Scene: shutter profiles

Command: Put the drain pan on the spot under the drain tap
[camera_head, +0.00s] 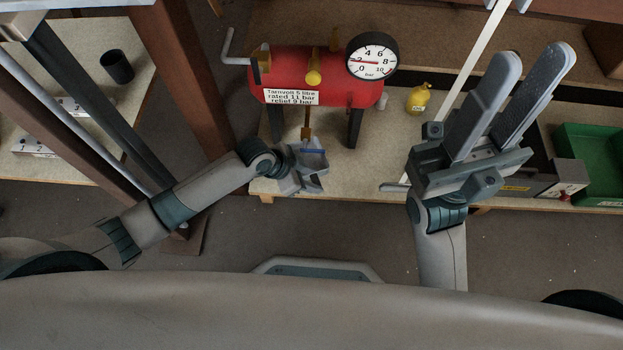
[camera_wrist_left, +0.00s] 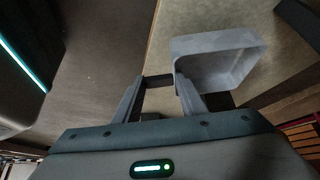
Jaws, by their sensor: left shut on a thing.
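The drain pan (camera_wrist_left: 222,68) is a grey, square, open-topped tray in the left wrist view, and it looks empty. My left gripper (camera_wrist_left: 160,88) is shut on the pan at its near left side; the exact grip is partly hidden. In the head view the left gripper (camera_head: 303,170) is at the front edge of the bench, just below the brass drain tap (camera_head: 306,125). The tap hangs under the red tank (camera_head: 325,75). The spot under the tap cannot be made out. My right gripper (camera_head: 535,65) is raised at the right, open and empty.
Tank legs (camera_head: 355,128) stand on either side of the tap. A yellow bottle (camera_head: 419,99) stands on the bench (camera_head: 385,145) to the right. A green bin (camera_head: 590,155) is at the far right. A brown post (camera_head: 190,90) rises left of the tank.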

